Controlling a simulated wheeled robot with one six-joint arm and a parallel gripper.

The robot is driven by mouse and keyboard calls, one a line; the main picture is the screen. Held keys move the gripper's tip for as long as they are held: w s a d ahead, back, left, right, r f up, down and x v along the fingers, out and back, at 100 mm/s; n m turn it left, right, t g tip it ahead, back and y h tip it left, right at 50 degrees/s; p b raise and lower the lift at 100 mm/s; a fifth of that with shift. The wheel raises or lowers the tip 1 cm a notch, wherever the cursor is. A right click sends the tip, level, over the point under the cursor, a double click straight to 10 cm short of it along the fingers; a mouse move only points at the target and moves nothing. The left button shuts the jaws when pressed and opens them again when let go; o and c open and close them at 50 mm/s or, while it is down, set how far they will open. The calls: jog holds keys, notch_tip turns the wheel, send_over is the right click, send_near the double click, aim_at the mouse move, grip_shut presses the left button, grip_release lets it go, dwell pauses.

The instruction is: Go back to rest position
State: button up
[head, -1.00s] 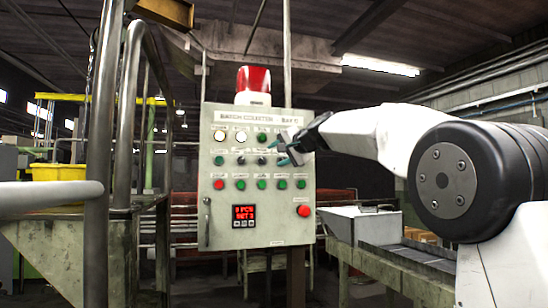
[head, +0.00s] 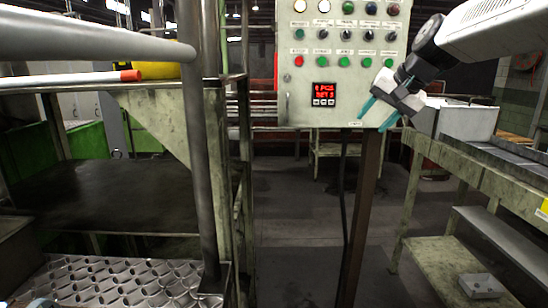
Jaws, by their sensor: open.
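My gripper (head: 377,115) is in front of the lower right of the grey control panel (head: 303,76) in the head view. Its two teal fingertips are spread apart and point down to the left, with nothing between them. My white arm comes in from the upper right. The panel carries rows of coloured buttons and a red lit display (head: 324,94). The gripper overlaps the panel's lower right corner in the picture; whether it touches the panel I cannot tell. The panel's top is out of view.
A metal post and handrail (head: 205,150) stand at the left beside a platform with a tread-plate step (head: 110,283). A workbench (head: 480,158) with a pale bin (head: 468,120) is at the right. The panel's brown post (head: 362,215) reaches the floor. Floor (head: 290,200) shows clear between.

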jog(key=s+f+n+g+h, duration=0.1)
jog(key=s+f, duration=0.5)
jog(key=s, duration=0.6)
jog(key=s+d+f+n+g+h, duration=0.1)
jog(key=s+f, duration=0.5)
jog(key=s, duration=0.7)
jog(key=s+d+f+n+g+h, duration=0.1)
jog(key=s+f, duration=0.5)
jog(key=s, duration=0.7)
jog(key=shift+s+f+n+g+h, duration=0.2)
jog(key=shift+n+g+h, duration=0.25)
jog(key=shift+g, duration=0.65)
jog(key=shift+c, duration=0.4)
